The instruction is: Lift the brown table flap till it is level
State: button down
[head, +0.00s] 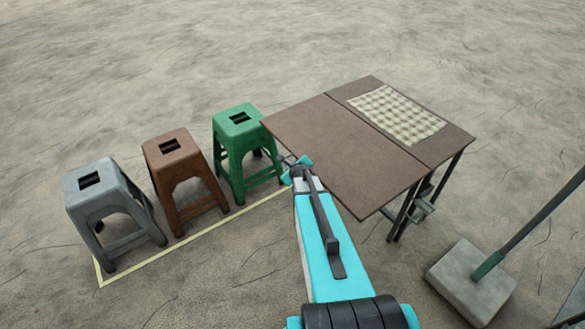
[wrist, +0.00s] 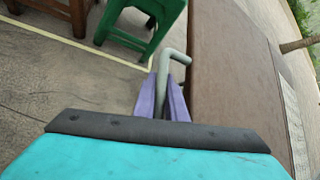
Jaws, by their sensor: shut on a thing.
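The brown table flap (head: 335,150) extends left from the fixed brown tabletop (head: 455,138), with a seam between them. It looks close to level with the tabletop; I cannot tell whether a slight downward tilt remains. The flap also fills the right of the wrist view (wrist: 225,75). My gripper (head: 295,168) is at the flap's left outer edge. In the wrist view its purple fingers (wrist: 168,85) are shut on a bent grey handle (wrist: 177,58) beside the flap edge. My arm hides part of that edge in the head view.
Grey (head: 105,215), brown (head: 180,180) and green (head: 240,145) stools stand left of the table along a yellow floor line (head: 190,245). A checked cloth (head: 397,115) lies on the fixed top. A pole in a block base (head: 470,285) stands at lower right.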

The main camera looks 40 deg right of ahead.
jog(key=shift+a, duration=0.55)
jog(key=c, duration=1.8)
grip_release()
jog(key=shift+s, duration=0.1)
jog(key=shift+d, duration=0.1)
jog(key=shift+r, duration=0.15)
jog(key=p+v, duration=0.8)
jog(key=v, duration=0.5)
jog(key=shift+r, duration=0.3)
jog(key=shift+s, duration=0.2)
